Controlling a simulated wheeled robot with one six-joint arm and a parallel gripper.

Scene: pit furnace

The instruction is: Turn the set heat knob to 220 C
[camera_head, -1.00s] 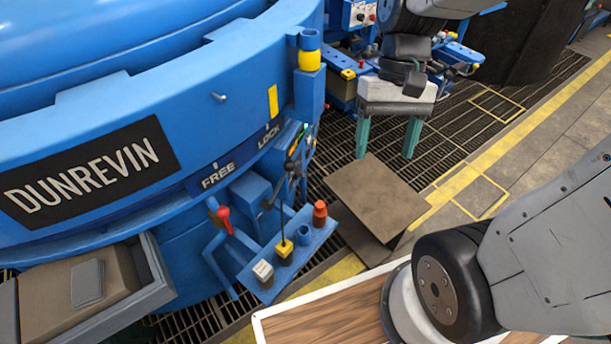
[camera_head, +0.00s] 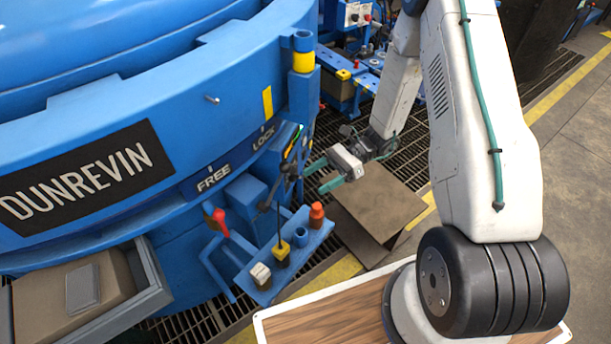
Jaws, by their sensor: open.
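My gripper (camera_head: 314,180) has two teal fingers spread apart and nothing between them. It points left at the blue furnace (camera_head: 212,98), with its fingertips near a small side panel (camera_head: 294,147) and a dark fitting (camera_head: 289,171) below it. I cannot tell whether the fingertips touch anything there. I cannot make out the set heat knob or any temperature marks in this view. The panel shows nearly edge-on, with small green and yellow marks.
A blue bracket tray (camera_head: 262,283) below carries an orange-red knob (camera_head: 317,215), a yellow-based lever (camera_head: 281,247) and a white block (camera_head: 261,274). A red handle (camera_head: 220,222) sits left. An open drawer (camera_head: 155,285) juts out front left. A brown board (camera_head: 378,207) lies beyond.

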